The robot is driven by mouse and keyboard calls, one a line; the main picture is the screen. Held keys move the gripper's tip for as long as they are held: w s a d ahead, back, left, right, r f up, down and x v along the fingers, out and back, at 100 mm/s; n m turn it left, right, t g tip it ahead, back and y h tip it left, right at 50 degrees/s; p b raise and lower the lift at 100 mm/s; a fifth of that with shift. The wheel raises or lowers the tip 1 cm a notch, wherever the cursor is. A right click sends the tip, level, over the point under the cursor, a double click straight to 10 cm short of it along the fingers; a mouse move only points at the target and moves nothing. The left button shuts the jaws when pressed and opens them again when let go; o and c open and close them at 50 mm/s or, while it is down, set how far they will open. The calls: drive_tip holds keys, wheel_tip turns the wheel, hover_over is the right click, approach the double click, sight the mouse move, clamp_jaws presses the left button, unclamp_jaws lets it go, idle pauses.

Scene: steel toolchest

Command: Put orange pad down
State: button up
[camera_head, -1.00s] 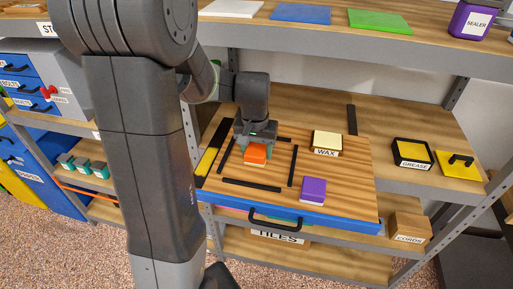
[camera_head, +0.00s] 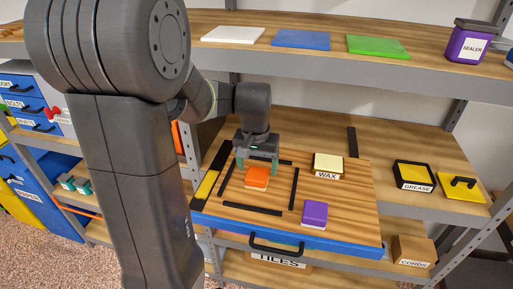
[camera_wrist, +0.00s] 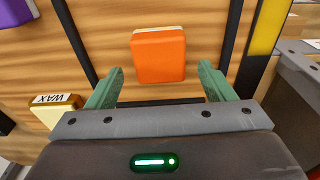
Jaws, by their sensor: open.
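The orange pad (camera_head: 257,177) lies on the wooden top of the blue-fronted toolchest, inside the area framed by black strips. In the wrist view the orange pad (camera_wrist: 159,55) lies flat on the wood, with a pale layer along one edge. My gripper (camera_head: 257,163) is just behind and above the pad. In the wrist view my gripper's green fingers (camera_wrist: 160,85) are spread wide apart, and the pad is beyond their tips, touching neither. Nothing is between the fingers.
A purple pad (camera_head: 314,214) lies to the right, outside the black strips (camera_head: 252,209). The WAX block (camera_head: 328,164) stands behind it. GREASE box (camera_head: 414,176) and a yellow handled lid (camera_head: 461,187) are farther right. A shelf with tiles (camera_head: 302,39) runs above.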

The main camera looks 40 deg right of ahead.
sight(257, 172)
wheel_tip(257, 172, up, 9)
drive_tip(key=shift+s+a+f, duration=0.2)
drive_tip(key=shift+a, duration=0.15)
drive_tip(key=shift+f, duration=0.1)
drive_tip(key=f, duration=0.8)
drive_tip(key=d+f, duration=0.1)
drive_tip(key=f, duration=0.4)
drive_tip(key=shift+w, duration=0.3)
wheel_tip(257, 172, up, 4)
drive_tip(key=shift+f, duration=0.25)
drive_tip(key=shift+s+a+r, duration=0.1)
drive_tip(key=shift+a+r, duration=0.05)
drive_tip(key=shift+r, duration=0.45)
